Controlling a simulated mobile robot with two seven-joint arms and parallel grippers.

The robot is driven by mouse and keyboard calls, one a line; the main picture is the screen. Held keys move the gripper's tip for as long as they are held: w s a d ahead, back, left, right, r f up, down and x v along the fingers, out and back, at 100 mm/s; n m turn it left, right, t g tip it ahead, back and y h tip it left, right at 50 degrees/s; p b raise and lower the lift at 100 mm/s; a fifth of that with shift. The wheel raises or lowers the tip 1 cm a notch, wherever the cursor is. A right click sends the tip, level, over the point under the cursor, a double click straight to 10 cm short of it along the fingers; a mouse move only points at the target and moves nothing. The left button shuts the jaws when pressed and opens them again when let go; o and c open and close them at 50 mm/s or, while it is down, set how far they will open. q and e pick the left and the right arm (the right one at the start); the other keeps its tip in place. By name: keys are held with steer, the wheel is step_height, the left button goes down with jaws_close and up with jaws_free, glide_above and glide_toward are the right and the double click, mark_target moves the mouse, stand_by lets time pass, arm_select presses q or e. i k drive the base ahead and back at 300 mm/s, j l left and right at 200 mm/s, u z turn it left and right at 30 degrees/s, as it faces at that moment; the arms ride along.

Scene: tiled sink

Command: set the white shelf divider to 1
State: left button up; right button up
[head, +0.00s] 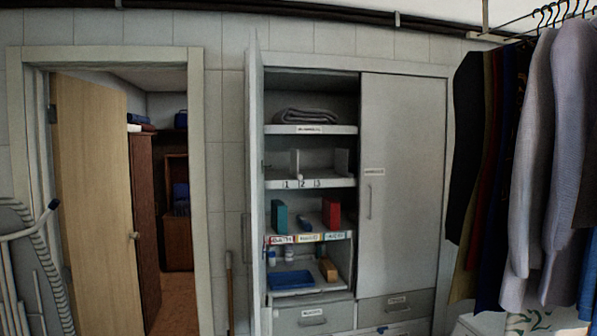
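The shelf marked 1, 2 and 3 (318,183) is inside the open left half of the grey cabinet. A white upright divider (295,162) stands on it near the left, roughly above the marks 1 and 2. Another pale upright panel (341,162) stands at the right, past the 3. I cannot tell from here which of the two slides, or its exact mark. Neither of my grippers is in view.
The cabinet's left door (257,190) stands open; the right door (385,185) is shut. A folded blanket (305,116) lies above, and a green box (279,216) and red box (331,212) stand below. Hanging clothes (540,150) fill the right side.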

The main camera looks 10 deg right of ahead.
mark_target(294, 152)
steer(key=i+l+u, duration=0.25)
steer(key=i, duration=0.35)
steer(key=i+l+u, duration=0.2)
steer(key=i+l, duration=0.2)
steer(key=i, duration=0.15)
